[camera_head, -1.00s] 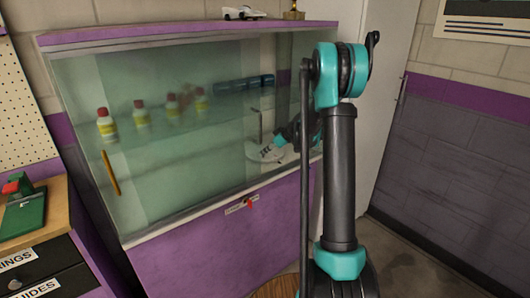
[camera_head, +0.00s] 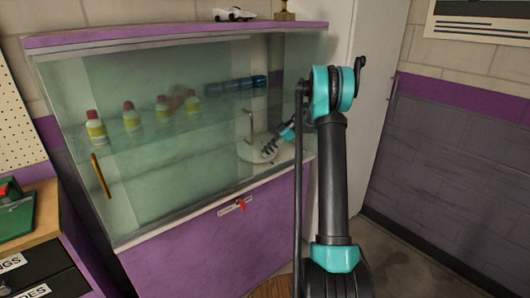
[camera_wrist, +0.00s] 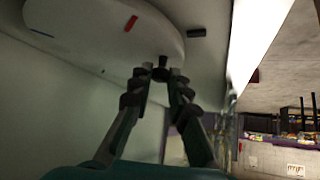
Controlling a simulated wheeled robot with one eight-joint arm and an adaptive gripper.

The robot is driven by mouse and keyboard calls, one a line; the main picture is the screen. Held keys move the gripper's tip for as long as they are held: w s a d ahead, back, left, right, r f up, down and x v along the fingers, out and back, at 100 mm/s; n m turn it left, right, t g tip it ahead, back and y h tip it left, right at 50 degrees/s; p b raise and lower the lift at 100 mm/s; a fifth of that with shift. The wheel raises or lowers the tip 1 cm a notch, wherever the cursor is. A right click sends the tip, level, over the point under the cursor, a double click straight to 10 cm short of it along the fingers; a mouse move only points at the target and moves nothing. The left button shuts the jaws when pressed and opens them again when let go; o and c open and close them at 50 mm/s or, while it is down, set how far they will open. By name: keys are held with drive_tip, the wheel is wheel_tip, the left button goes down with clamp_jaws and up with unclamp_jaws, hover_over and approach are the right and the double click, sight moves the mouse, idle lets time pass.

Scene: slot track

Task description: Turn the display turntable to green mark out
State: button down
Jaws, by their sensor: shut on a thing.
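The display turntable (camera_head: 246,152) is a white disc inside the glass cabinet at its right end. In the wrist view its disc (camera_wrist: 90,22) fills the top left, with a red mark (camera_wrist: 131,23) near the middle of the visible part and a blue mark (camera_wrist: 42,33) at the left. In the head view my gripper (camera_head: 270,148) shows small, over the disc.
A small dark block (camera_wrist: 196,33) lies just beyond the disc's rim. A thin bent post (camera_head: 251,122) stands behind the turntable. Bottles (camera_head: 129,115) line the glass shelf to the left. The glass front (camera_head: 150,165) and cabinet edge (camera_head: 200,212) bound the space.

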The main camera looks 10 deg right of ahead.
drive_tip(key=shift+w+d+n+g, duration=0.1)
drive_tip(key=shift+d+n+g, duration=0.1)
drive_tip(key=shift+n+g, duration=0.2)
drive_tip(key=c, duration=1.5)
unclamp_jaws()
drive_tip(key=shift+o, duration=0.2)
